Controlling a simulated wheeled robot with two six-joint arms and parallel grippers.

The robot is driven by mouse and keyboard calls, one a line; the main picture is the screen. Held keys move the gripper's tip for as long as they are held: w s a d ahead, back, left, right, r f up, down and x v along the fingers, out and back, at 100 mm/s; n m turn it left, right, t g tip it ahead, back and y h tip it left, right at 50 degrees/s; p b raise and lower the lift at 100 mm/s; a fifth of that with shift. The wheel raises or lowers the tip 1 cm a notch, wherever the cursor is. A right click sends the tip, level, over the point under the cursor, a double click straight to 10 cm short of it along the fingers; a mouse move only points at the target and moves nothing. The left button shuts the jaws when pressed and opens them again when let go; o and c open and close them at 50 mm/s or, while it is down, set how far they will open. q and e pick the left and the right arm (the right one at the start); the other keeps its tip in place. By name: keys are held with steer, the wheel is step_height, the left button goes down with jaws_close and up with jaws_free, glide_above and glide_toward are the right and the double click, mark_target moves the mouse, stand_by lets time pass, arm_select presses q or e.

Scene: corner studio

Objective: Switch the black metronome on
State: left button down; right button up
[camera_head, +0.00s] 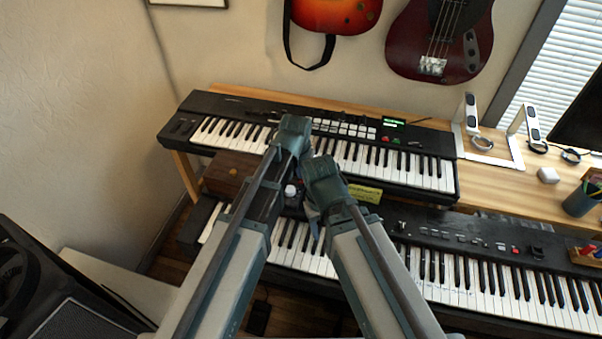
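I cannot make out the black metronome for certain. A small dark object with a white round top (291,191) sits between my two forearms, mostly hidden by them. My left gripper (294,126) reaches over the front edge of the upper keyboard (420,175). My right gripper (322,172) is just right of and below it, over the gap between the two keyboards. The fingers of both grippers are hidden behind their own wrists, so I cannot see whether they are open or hold anything.
A lower keyboard (470,275) runs along the front. A brown box (228,172) stands left of my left arm, and a yellow item (366,194) lies right of my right gripper. White stands (470,130) and a pen cup (580,201) are on the wooden desk (500,184). Guitars (440,45) hang behind.

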arm_select(q)
steer(key=shift+r, duration=0.1)
arm_select(e)
steer(key=shift+r, duration=0.1)
arm_select(q)
steer(key=shift+p+v, duration=0.85)
steer(key=shift+p, duration=0.1)
arm_select(e)
steer(key=shift+r, duration=0.85)
arm_select(q)
steer(key=s+p+v, duration=0.1)
steer(key=p+v, duration=1)
steer(key=v, duration=0.1)
steer(key=shift+s+a+f, duration=0.25)
steer(key=shift+s+f, duration=0.05)
steer(key=shift+s, duration=0.05)
arm_select(e)
step_height(320, 180, up, 11)
steer(key=shift+d, duration=0.2)
arm_select(q)
steer(key=shift+f, duration=0.1)
arm_select(e)
steer(key=shift+s, duration=0.15)
